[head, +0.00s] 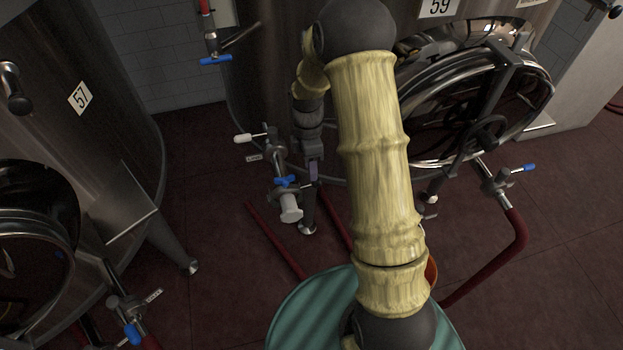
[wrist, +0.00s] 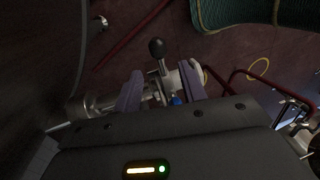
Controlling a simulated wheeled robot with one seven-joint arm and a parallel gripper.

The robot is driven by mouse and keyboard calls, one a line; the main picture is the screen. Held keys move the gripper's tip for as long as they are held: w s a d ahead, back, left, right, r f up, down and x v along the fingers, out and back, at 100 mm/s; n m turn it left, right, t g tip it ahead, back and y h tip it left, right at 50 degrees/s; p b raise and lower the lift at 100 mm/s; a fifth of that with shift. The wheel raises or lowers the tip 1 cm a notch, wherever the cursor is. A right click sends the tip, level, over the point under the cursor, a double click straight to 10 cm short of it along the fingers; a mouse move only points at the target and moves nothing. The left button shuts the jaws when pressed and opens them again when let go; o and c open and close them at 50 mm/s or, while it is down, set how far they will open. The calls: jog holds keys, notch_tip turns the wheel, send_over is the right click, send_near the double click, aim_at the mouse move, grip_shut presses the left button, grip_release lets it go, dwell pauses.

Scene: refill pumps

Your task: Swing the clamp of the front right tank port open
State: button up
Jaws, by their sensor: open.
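The tank port (head: 278,165) sticks out low on the front of tank 59, with a blue handle (head: 285,181) and a white end cap (head: 290,210). My gripper (head: 313,172) points down just right of it. In the wrist view my open gripper (wrist: 160,88) has its purple fingers apart over the metal fitting (wrist: 150,95). A dark ball-ended lever (wrist: 158,50) stands up between and beyond the fingertips. A pale end piece (wrist: 190,70) is by the right finger, and a blue handle (wrist: 176,100) shows between the fingers. I cannot make out the clamp's own state.
Another port (head: 497,182) with a blue handle and red hose (head: 517,235) is on the right, near a round manway (head: 470,100). A green round surface (head: 300,310) is below my arm. Tank 57 (head: 80,95) stands left.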

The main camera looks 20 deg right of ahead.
aim_at(296, 188)
jog(key=f, duration=0.2)
jog(key=s+f, duration=0.1)
jog(key=f, duration=0.2)
jog(key=shift+f, duration=0.15)
grip_shut()
